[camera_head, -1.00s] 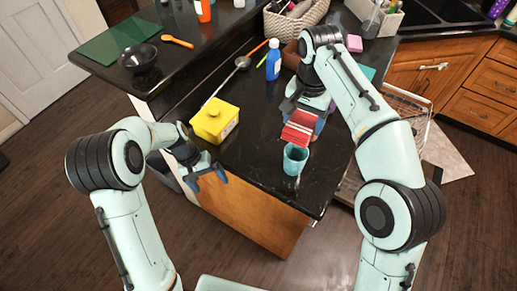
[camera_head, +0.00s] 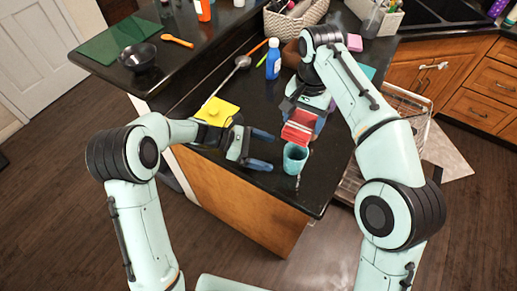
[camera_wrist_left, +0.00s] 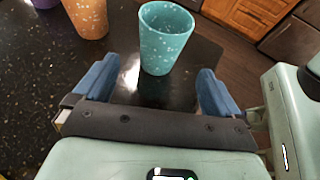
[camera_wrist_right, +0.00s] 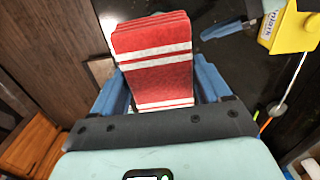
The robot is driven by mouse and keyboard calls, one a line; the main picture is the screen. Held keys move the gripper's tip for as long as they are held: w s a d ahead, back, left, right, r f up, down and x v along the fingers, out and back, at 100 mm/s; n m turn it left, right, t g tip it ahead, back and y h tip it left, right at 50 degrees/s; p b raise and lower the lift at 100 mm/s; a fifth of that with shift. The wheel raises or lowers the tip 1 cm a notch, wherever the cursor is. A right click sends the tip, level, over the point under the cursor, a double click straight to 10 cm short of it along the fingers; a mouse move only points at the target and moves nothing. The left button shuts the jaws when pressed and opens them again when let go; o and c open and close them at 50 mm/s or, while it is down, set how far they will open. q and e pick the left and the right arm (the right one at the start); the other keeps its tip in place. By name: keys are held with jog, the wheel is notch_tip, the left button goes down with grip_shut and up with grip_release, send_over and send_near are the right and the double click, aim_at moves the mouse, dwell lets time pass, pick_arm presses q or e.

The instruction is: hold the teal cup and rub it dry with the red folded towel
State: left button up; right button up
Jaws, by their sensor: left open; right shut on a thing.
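The teal speckled cup (camera_head: 295,158) stands upright on the dark counter near its front right edge. It also shows in the left wrist view (camera_wrist_left: 166,40), just beyond and between the open fingers. My left gripper (camera_head: 266,149) is open and empty, its fingers pointing at the cup from the left, with a gap between. My right gripper (camera_head: 306,115) is shut on the red folded towel (camera_head: 299,128), which has white stripes and also shows in the right wrist view (camera_wrist_right: 160,70). The towel is just behind the cup in the head view; whether they touch I cannot tell.
A yellow container (camera_head: 217,111) stands left of the cup, partly behind my left arm. An orange cup (camera_wrist_left: 88,18) and a purple thing (camera_wrist_left: 45,3) show in the left wrist view.

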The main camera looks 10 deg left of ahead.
pick_arm(q)
jog(key=x, duration=1)
jog(key=shift+d, duration=0.15)
jog(key=c, duration=1.1)
jog(key=shift+c, duration=0.2)
